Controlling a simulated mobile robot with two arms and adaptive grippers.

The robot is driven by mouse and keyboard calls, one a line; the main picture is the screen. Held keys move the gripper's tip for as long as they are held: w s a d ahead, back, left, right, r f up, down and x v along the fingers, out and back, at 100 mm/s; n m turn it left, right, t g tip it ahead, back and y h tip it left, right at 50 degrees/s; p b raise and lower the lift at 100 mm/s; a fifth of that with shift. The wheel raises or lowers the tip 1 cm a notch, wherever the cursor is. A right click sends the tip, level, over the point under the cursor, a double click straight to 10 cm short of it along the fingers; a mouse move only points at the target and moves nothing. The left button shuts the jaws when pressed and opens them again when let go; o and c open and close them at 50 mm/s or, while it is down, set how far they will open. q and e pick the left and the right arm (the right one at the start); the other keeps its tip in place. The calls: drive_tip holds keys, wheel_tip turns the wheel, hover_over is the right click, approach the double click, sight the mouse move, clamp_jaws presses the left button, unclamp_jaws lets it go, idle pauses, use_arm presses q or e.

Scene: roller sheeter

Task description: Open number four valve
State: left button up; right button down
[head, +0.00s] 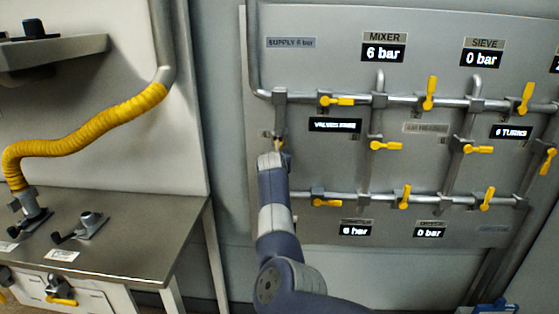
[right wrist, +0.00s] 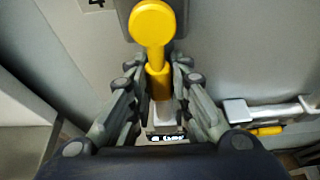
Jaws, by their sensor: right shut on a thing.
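The number four valve has a yellow lever handle (right wrist: 152,25) with a round hub. In the right wrist view it points down from the hub, beside a plate marked 4 (right wrist: 95,3). My right gripper (right wrist: 159,78) has its two fingers on either side of the lever's lower part and is shut on it. In the head view my right gripper (head: 274,156) is at the left end of the pipework, below the upper pipe, and mostly hides this valve. Only a small bit of yellow shows there. My left gripper is not in view.
The grey panel (head: 325,230) carries pipes and several other yellow valve levers, such as one at the upper left (head: 337,101) and one at the lower left (head: 326,203). A metal table (head: 120,245) with a yellow hose (head: 90,125) stands at left.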

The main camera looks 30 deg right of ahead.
drive_tip(key=shift+a+f, duration=0.1)
drive_tip(key=c, duration=1.5)
unclamp_jaws()
drive_tip(key=shift+w, duration=0.1)
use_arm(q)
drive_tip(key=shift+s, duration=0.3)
use_arm(e)
drive_tip(key=shift+o, duration=0.2)
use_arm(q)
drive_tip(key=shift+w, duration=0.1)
